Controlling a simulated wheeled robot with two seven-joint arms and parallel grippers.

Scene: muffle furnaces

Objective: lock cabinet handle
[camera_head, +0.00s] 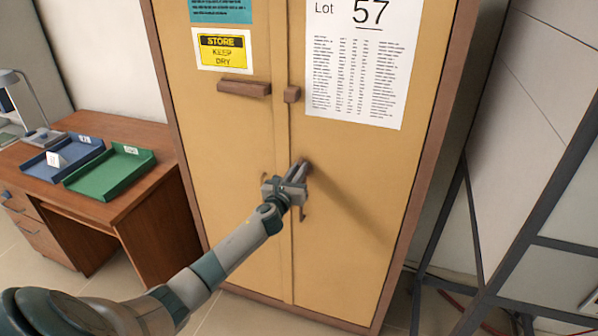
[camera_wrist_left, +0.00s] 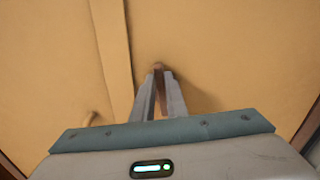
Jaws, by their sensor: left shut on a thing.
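The tall yellow cabinet (camera_head: 225,140) has two doors, both looking closed, in a brown frame. My left gripper (camera_head: 300,173) reaches the right door near the centre seam and is shut on a brown handle (camera_head: 305,163). The wrist view shows the handle (camera_wrist_left: 158,67) between the two fingertips (camera_wrist_left: 158,76); the fingers hide part of it. My right gripper is not in view.
A brown desk (camera_head: 150,195) with a blue tray (camera_head: 62,158) and a green tray (camera_head: 110,172) stands left of the cabinet. A dark metal frame (camera_head: 545,225) stands at the right. Paper signs (camera_head: 362,65) are on the doors. Space before the cabinet looks free.

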